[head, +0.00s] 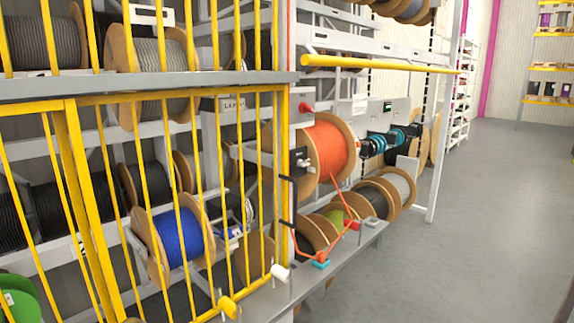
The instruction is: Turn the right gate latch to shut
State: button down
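The yellow barred gate (180,95) fills the left half of the head view, in front of the reels. Its right edge stands against a grey post (301,128). A small red knob (306,107) sticks out from this post, and a black bracket-shaped handle (289,203) sits lower at the gate's edge. I cannot tell for sure which of these is the right latch, or whether it is turned. My gripper does not show in this view.
Behind the bars are several reels, one with blue cable (180,238). An orange reel (327,147) stands right of the post, its cable hanging over a grey ledge (345,252). A yellow bar (375,65) juts out above. The floor (480,210) at right is clear.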

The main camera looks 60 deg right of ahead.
aim_at(300, 163)
jog(key=z, duration=2.2)
